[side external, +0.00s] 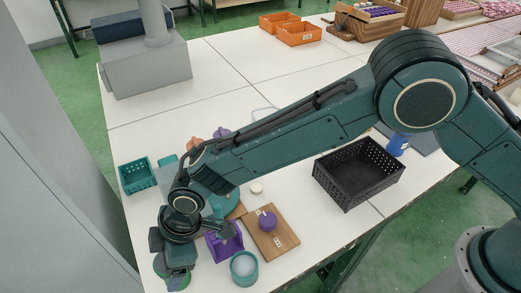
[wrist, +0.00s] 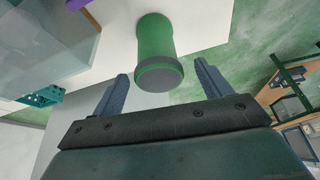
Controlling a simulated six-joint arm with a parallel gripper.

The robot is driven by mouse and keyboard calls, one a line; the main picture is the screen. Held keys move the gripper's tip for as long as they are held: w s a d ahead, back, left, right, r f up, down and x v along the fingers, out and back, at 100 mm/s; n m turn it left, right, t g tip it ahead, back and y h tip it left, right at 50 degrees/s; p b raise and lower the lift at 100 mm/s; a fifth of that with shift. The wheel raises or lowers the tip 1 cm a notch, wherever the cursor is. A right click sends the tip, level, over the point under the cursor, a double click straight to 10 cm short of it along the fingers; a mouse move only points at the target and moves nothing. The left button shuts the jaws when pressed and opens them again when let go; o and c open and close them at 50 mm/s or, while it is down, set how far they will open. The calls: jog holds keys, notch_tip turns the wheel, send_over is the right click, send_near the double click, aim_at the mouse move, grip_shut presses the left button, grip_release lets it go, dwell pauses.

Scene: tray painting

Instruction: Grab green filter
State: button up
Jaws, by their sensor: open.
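The green filter (wrist: 155,42) is a green cylinder with a dark grey end cap, standing near the table's edge in the wrist view. My gripper (wrist: 161,70) is open, with one blue-grey finger on each side of the cap's end. The jaws look empty, and I cannot tell how deep the filter sits between them. In the side view my gripper (side external: 176,262) is low at the table's front left corner. It hides most of the filter, and only green bits (side external: 181,284) show below it.
Close to the right are a purple bin (side external: 214,250), a teal cup (side external: 244,275) and a wooden board (side external: 287,242). A teal basket (side external: 138,178) stands behind on the left, and a black crate (side external: 345,190) on the right. The table's middle back is clear.

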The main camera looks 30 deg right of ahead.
jog(key=shift+x, duration=2.55)
jog(key=shift+d, duration=0.15)
jog(key=c, duration=1.1)
jog(key=shift+r, duration=0.15)
notch_tip(320, 180, up, 20)
jog(key=shift+f, duration=0.15)
